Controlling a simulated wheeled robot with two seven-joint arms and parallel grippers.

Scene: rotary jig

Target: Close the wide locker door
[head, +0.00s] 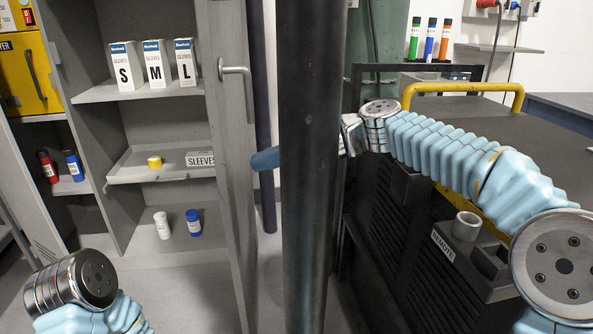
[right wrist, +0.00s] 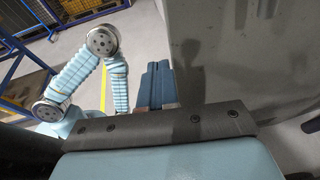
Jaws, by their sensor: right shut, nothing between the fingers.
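The grey locker door (head: 226,130) stands open to the right of the locker's shelves in the head view, seen at a steep angle. A lever handle (head: 238,73) is on its upper part. My right gripper (head: 263,160) reaches from the right behind a dark pole, and its blue fingers show beside the door's right edge. In the right wrist view the fingers (right wrist: 155,85) are shut and empty, close beside a large grey panel (right wrist: 240,60), seemingly the door. I cannot tell if they touch it. My left arm shows at the bottom left, but its gripper is out of view.
A dark vertical pole (head: 308,180) stands before my right wrist. The locker holds glove boxes (head: 154,65), a tray (head: 130,178) and small bottles (head: 193,223). A dark cart with a yellow rail (head: 465,88) lies under my right arm. Floor shows beside the door.

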